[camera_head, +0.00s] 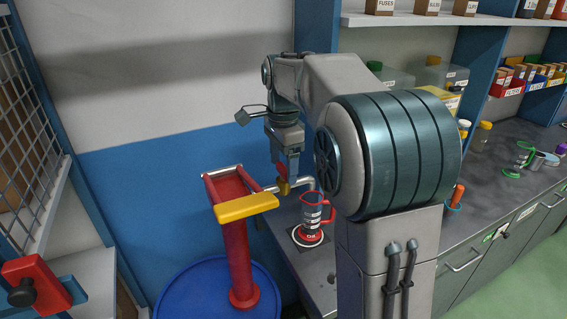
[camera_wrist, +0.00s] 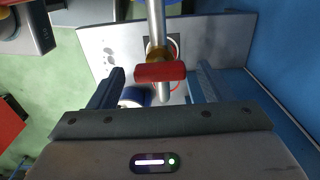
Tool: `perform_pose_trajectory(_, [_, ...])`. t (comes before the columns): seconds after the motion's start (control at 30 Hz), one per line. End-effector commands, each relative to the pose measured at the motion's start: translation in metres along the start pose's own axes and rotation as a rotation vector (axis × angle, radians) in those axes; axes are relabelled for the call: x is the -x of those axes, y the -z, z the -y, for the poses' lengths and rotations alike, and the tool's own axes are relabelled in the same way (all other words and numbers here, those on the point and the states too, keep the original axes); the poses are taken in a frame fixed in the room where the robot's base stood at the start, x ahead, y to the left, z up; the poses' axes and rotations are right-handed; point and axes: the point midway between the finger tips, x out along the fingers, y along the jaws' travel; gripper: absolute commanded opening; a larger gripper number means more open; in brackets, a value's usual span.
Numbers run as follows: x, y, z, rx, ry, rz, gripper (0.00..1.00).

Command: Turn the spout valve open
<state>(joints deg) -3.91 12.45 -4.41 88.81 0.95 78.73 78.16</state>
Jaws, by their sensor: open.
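The spout valve has a brass body (camera_head: 284,187) on a silver spout pipe (camera_head: 307,182), which runs out from the red hand pump. In the wrist view its red lever (camera_wrist: 160,73) lies crosswise over the pipe, with the brass partly hidden behind it. My gripper (camera_wrist: 160,68) is open, one finger on each side of the lever, with gaps to both lever ends. In the head view my gripper (camera_head: 285,164) points down just above the valve. Whether the fingers reach down to the lever's depth is unclear. A clear jug (camera_head: 313,212) with red rim and handle stands beneath the spout.
The red pump column (camera_head: 238,255) with a yellow handle bar (camera_head: 246,207) rises from a blue drum (camera_head: 190,290), close left of my gripper. A grey workbench (camera_head: 495,195) with bottles and bins runs along the right. A blue and white wall is behind.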

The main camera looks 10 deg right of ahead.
Motion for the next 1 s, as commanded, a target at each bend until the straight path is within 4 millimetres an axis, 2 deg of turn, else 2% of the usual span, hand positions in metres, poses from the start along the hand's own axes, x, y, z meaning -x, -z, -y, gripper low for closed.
perform_pose_trajectory(0.27, [-0.0024,-0.0002,-0.0002,0.000,-0.001,0.000,0.73])
perform_pose_trajectory(0.3, [-0.0023,-0.0002,-0.0002,0.000,-0.001,0.000,0.70])
perform_pose_trajectory(0.4, [-0.0022,-0.0002,-0.0001,0.000,-0.001,0.000,0.42])
perform_pose_trajectory(0.47, [-0.0022,-0.0002,-0.0001,0.000,-0.001,0.000,0.28])
perform_pose_trajectory(0.77, [-0.0016,-0.0002,-0.0002,0.022,-0.001,0.000,0.28])
perform_pose_trajectory(1.0, [-0.0007,0.0001,-0.0001,0.132,-0.001,0.001,0.28])
